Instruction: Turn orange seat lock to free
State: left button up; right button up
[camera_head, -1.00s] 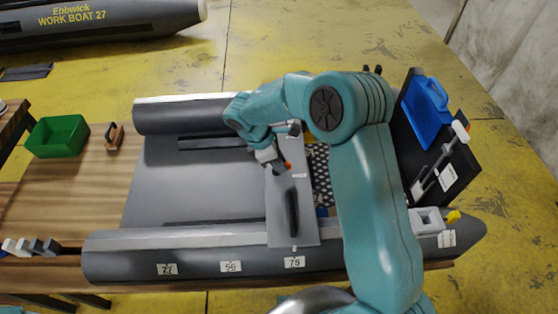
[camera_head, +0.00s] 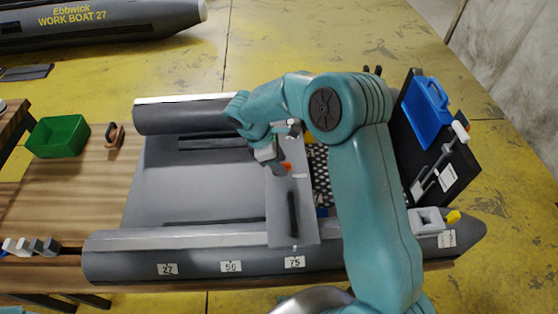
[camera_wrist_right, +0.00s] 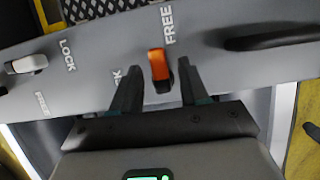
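The orange seat lock (camera_wrist_right: 159,60) is a small lever on the grey seat board (camera_wrist_right: 95,45). In the right wrist view its orange end points up toward the word FREE, and the word LOCK to its left is partly hidden by a finger. My right gripper (camera_wrist_right: 158,72) is open, with one finger on each side of the lever and a gap visible on both sides. In the head view the orange lock (camera_head: 286,167) shows just below the right gripper (camera_head: 277,163). My left gripper is not in view.
A white lever (camera_wrist_right: 27,64) with its own LOCK and FREE words sits left on the board. A dark handle (camera_wrist_right: 270,38) lies to the right. The boat's grey tube (camera_head: 200,262) runs along the front. A green bin (camera_head: 58,136) stands at left; a blue case (camera_head: 427,112) at right.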

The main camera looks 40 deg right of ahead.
jog(key=v, duration=1.6)
jog(key=shift+r+p, duration=0.15)
jog(key=shift+p, duration=0.15)
